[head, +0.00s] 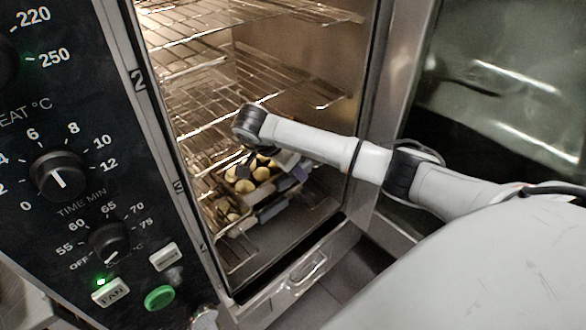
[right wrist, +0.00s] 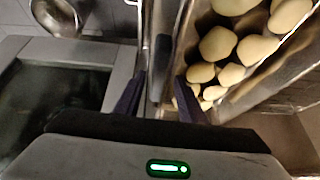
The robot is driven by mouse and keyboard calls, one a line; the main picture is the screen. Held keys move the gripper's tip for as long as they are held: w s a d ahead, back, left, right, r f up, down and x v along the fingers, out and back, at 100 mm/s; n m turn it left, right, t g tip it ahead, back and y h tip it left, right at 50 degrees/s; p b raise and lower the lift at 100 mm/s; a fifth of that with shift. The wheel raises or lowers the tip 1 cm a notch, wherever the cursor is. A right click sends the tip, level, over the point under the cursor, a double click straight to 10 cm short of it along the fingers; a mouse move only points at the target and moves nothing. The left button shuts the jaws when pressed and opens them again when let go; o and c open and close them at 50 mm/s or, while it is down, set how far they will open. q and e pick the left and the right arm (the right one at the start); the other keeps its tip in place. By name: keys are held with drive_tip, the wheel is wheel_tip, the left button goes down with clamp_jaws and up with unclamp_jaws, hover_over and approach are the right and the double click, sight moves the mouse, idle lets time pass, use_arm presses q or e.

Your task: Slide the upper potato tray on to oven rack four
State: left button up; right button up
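The potato tray (head: 218,222), a metal tray with several pale potatoes (head: 250,180), is low inside the open oven, partly hidden by my right arm and gripper. In the right wrist view the potatoes (right wrist: 238,48) lie to the right of the tray's metal side wall (right wrist: 176,45). My right arm reaches into the oven from the right. My right gripper's fingers (right wrist: 158,98) are spread, one on each side of a metal edge at the tray's side; I cannot tell if they touch it. My left gripper is not in view. Only one potato tray is clearly visible.
Wire racks (head: 205,95) span the oven above the tray. The control panel (head: 70,150) with knobs stands to the left of the opening. The oven door (head: 490,90) is open at the right. A drawer-like metal front (head: 310,265) lies below the opening.

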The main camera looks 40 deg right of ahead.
drive_tip(key=shift+o, duration=0.3)
drive_tip(key=shift+s+f, duration=0.15)
drive_tip(key=shift+f, duration=0.05)
drive_tip(key=v, duration=1)
drive_tip(key=shift+r, duration=0.3)
